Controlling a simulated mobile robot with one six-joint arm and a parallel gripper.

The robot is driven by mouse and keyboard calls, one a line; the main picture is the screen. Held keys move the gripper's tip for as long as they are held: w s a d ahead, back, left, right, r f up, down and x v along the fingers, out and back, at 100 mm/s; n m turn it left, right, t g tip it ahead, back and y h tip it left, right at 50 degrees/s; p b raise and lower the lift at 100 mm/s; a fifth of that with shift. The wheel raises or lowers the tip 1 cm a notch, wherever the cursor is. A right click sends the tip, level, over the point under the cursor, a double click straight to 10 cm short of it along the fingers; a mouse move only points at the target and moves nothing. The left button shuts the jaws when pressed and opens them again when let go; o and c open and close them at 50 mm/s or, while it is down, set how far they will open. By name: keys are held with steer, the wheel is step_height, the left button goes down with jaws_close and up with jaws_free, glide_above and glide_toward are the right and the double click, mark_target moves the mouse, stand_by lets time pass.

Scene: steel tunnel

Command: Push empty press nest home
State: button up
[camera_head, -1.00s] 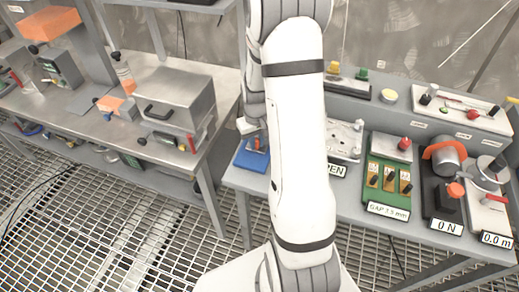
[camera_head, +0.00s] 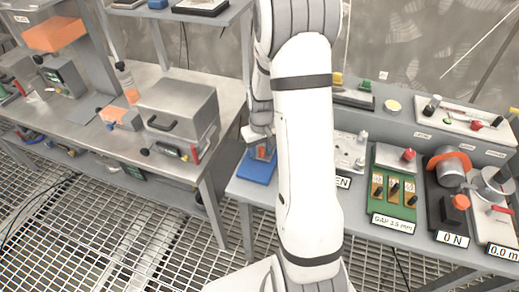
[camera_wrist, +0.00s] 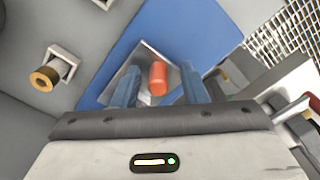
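My gripper (camera_head: 262,135) is low over a blue pad (camera_head: 254,172) at the left end of the right bench. In the wrist view its two fingers (camera_wrist: 161,72) are apart. A short orange cylinder (camera_wrist: 158,78) lies between them in the picture, over a small grey tray-like piece (camera_wrist: 147,55) on the blue pad (camera_wrist: 185,22). I cannot tell whether the fingers touch either. In the head view the orange part (camera_head: 265,153) shows just below the gripper. I cannot tell which piece is the press nest.
A green board (camera_head: 398,160) with a gap label, a black unit (camera_head: 455,215) labelled 0 N and a pale plate (camera_head: 349,155) stand on the right bench. A steel box (camera_head: 178,112) is on the left bench. My arm hides the bench middle.

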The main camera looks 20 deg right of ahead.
step_height(320, 180, up, 7)
steer(key=shift+r, duration=0.4)
